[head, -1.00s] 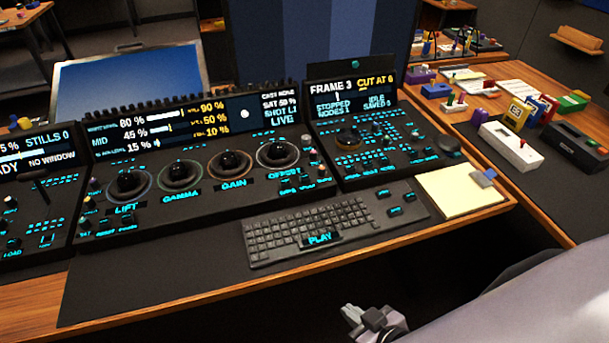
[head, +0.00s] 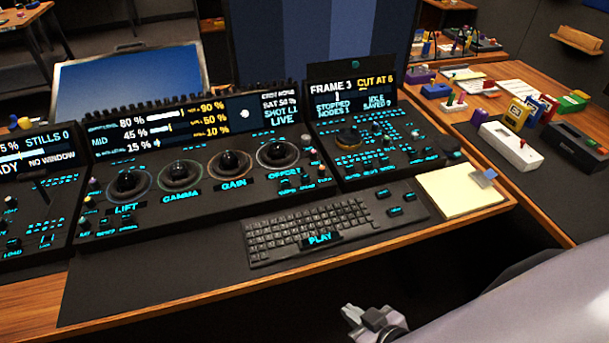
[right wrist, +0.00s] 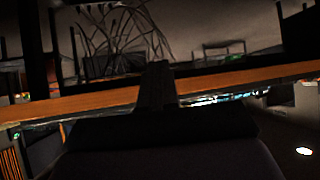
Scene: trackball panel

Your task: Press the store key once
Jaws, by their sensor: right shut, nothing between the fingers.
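The trackball panel (head: 150,212) stands on the desk, with several dark trackballs labelled LIFT, GAMMA, GAIN and OFFSET and small cyan-lit keys around them. A second panel (head: 375,170) to its right has a knob and many lit keys; its screen shows IDLE and a saved count. A third panel (head: 35,215) at the left shows STILLS 0. I cannot read which small key is the store key. My right gripper (head: 353,312) is shut and empty, in front of the desk's near edge, apart from all panels. In the right wrist view its dark fingers (right wrist: 157,75) show. My left gripper is not in view.
A keyboard (head: 310,228) with a PLAY label lies before the panels on a dark mat. A pad of yellow notes (head: 458,190) lies to its right. A side table at the right holds a white box (head: 510,146), a black box (head: 575,148) and several small coloured items.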

